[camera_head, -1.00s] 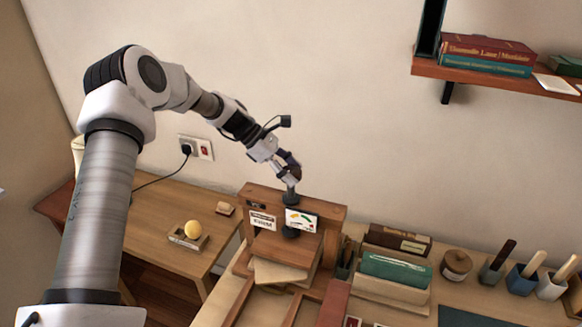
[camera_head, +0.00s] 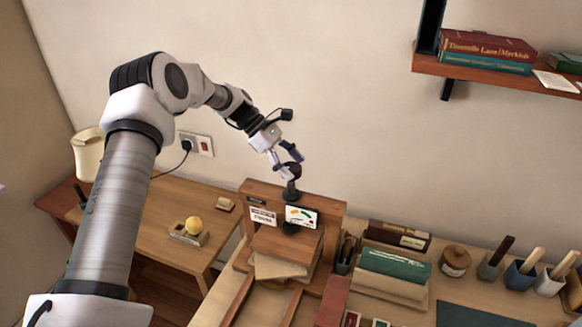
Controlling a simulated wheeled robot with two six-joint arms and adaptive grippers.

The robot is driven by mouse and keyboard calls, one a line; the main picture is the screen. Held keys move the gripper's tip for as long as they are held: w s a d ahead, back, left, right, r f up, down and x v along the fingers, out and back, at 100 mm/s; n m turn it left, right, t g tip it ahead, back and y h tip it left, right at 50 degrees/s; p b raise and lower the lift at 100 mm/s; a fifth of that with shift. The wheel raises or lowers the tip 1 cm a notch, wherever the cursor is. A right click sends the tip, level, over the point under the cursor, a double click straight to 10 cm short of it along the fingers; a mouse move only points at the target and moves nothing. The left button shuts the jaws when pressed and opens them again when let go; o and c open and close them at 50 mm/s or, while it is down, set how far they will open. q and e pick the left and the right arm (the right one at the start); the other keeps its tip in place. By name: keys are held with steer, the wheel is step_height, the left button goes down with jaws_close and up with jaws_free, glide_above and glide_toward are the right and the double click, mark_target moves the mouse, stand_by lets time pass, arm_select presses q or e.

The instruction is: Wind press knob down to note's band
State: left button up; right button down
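The wooden book press (camera_head: 330,209) stands on the bench in the camera_head view. Its dark knob (camera_head: 290,171) tops a screw with a black collar (camera_head: 291,195) on the crossbeam. My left gripper (camera_head: 291,167) is at the knob, pointing down, its fingers spread to either side of it; contact is too small to make out. A white note card (camera_head: 301,217) with green, orange and red marks is on the press front. A second card with dark lettering (camera_head: 263,216) is left of it. Under the beam, the black screw end (camera_head: 290,228) sits over a wooden board (camera_head: 287,243). My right gripper is not in view.
A side table at left holds a small tray (camera_head: 189,237) with a yellow ball and a lamp (camera_head: 88,153). Books (camera_head: 395,264), a jar (camera_head: 455,261) and tool pots (camera_head: 520,275) stand right of the press. A wall shelf (camera_head: 480,76) is at upper right.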

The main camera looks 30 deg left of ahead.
arm_select(q)
steer(key=shift+s+f, duration=0.1)
steer(key=shift+s, duration=0.05)
steer(key=shift+a+r, duration=0.2)
steer(key=shift+a, duration=0.05)
steer(key=v, duration=1.1)
steer(key=shift+r, duration=0.15)
